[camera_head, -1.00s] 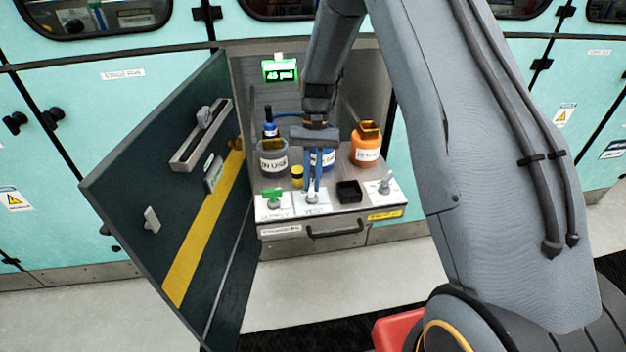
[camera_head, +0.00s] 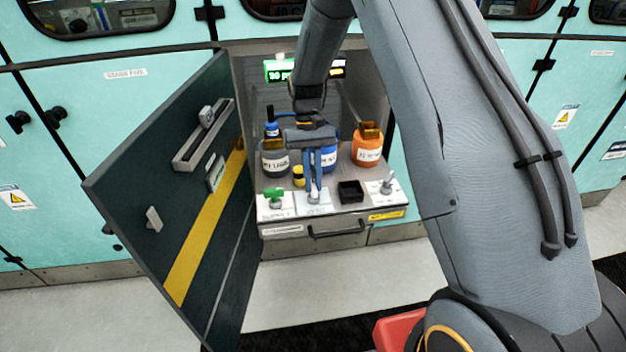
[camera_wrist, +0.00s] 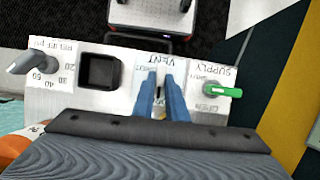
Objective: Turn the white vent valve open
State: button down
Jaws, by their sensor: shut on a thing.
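The white vent valve (camera_head: 314,198) is on the middle plate at the front of the cabinet shelf, and little of it shows below my fingers. My gripper (camera_head: 314,186) reaches down from above with its blue fingers shut on the valve's handle. In the wrist view my gripper (camera_wrist: 160,78) stands over the plate labelled VENT (camera_wrist: 151,62). The fingers hide most of the handle there, so its exact angle cannot be told. A small green display (camera_head: 279,70) at the cabinet's back shows a psi reading, too blurred to read surely.
The green supply valve (camera_head: 273,195) is left of the vent plate. A black square cup (camera_head: 350,191) and the grey relief knob (camera_head: 387,184) are to the right. Bottles, including an orange one (camera_head: 367,152), stand behind. The open dark door (camera_head: 165,200) bounds the left side.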

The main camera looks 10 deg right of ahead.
jog(key=c, duration=1.8)
grip_release()
jog(key=shift+o, duration=0.2)
jog(key=b+v, duration=0.1)
jog(key=v, duration=0.7)
jog(key=s+d+r+t, duration=0.2)
jog(key=s+d, duration=0.1)
jog(key=s, duration=1)
jog(key=s+d+r+t, duration=0.2)
jog(key=s+d, duration=0.1)
jog(key=s, duration=0.9)
jog(key=shift+s+t, duration=0.35)
jog(key=shift+t, duration=0.05)
